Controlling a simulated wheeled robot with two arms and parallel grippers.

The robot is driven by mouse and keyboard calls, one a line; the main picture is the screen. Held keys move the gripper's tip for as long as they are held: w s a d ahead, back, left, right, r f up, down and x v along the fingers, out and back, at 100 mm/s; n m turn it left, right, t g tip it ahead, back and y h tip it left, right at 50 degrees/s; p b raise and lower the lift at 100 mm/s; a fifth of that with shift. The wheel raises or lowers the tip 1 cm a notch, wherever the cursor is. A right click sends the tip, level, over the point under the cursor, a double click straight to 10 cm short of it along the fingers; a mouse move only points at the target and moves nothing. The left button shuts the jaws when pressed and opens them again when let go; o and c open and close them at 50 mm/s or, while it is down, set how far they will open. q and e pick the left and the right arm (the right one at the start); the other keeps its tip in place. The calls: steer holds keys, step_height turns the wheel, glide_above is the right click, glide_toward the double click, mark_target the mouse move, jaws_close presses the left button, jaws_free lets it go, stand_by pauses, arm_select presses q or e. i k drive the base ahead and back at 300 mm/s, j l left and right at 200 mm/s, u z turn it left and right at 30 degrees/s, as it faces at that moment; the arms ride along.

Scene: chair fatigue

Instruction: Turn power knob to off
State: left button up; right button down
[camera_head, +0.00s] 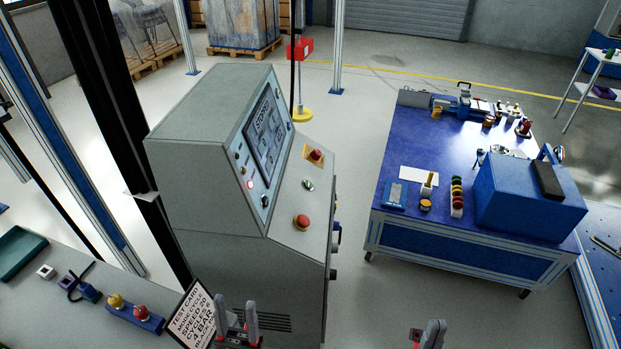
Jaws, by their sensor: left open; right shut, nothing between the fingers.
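The grey control cabinet (210,190) stands left of centre with a dark screen (266,137) on its sloped face. A round dark knob (265,201) sits below the screen, near a lit button (249,184). A small green-and-white control (308,185) is on the lower panel. Dark fittings (336,235) stick out from the cabinet's right side. I cannot read which of these is the power knob, or its setting. My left gripper (236,308) is open and empty at the bottom, below the panel. My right gripper (432,332) is shut and empty at the bottom edge, right of the cabinet.
A red mushroom button (302,221) and a red button on a yellow plate (315,155) are on the cabinet. A test card (190,316) stands beside my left gripper. A grey bench (60,315) is at left, a blue workbench (400,150) at right. Floor between is clear.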

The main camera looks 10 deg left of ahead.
mark_target(316, 154)
steer(key=i+l, duration=0.55)
steer(key=i, duration=0.15)
steer(key=i+l, duration=1.15)
steer(key=i, duration=0.2)
steer(key=i+l+u, duration=0.2)
steer(key=u, duration=0.3)
steer(key=i+l+u, duration=0.2)
steer(key=u, duration=0.3)
steer(key=i+l+u, duration=0.1)
steer(key=l+u, duration=0.4)
steer(key=j, duration=0.1)
